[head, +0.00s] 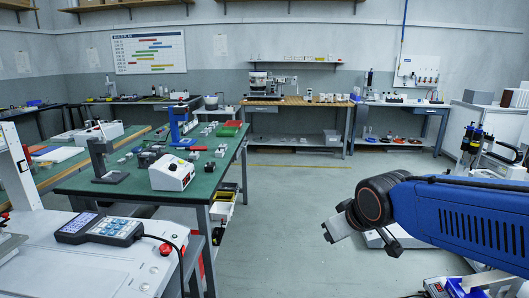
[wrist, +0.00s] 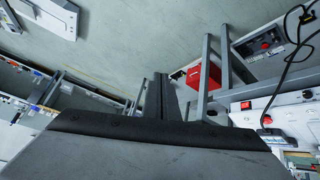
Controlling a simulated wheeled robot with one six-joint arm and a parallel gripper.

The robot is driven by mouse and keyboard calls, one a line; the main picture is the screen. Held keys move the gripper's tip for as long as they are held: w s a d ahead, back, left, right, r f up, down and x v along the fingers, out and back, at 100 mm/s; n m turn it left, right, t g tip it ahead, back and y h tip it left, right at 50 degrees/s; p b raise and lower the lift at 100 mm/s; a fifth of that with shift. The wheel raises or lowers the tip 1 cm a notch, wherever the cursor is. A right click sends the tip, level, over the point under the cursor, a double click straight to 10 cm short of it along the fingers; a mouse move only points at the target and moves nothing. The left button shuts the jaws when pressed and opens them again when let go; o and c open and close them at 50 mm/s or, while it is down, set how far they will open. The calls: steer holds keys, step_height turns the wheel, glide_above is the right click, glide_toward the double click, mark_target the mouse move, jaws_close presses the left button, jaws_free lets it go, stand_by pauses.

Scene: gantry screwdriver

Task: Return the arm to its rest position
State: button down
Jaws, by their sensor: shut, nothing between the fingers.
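My blue arm reaches in from the right edge of the head view and ends at a dark round joint. A grey end piece (head: 337,228) of my arm hangs out over the floor, to the right of the green-topped bench (head: 140,185). In the wrist view the dark fingers of my gripper (wrist: 161,92) stand close together beyond the broad grey gripper body. They are shut with nothing between them. They touch no object that I can see.
A teach pendant (head: 98,229) lies on a white machine at front left. A white control box (head: 172,172) stands on the green bench. A wooden-topped bench (head: 295,102) stands at the back. A white cabinet (head: 492,125) stands at right. The central floor (head: 285,200) is clear.

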steer(key=s+d+f+m+g+h, duration=0.1)
steer(key=s+d+f+m, duration=0.1)
steer(key=s+d, duration=0.3)
steer(key=s+d+f+m+g, duration=0.1)
steer(key=s+d, duration=0.5)
steer(key=s, duration=0.7)
steer(key=shift+s+d+f+m+g+h, duration=0.2)
steer(key=shift+f+m+g+h, duration=0.15)
steer(key=shift+f+m, duration=0.65)
steer(key=shift+w+r, duration=0.1)
steer(key=shift+r, duration=0.05)
stand_by(5.1)
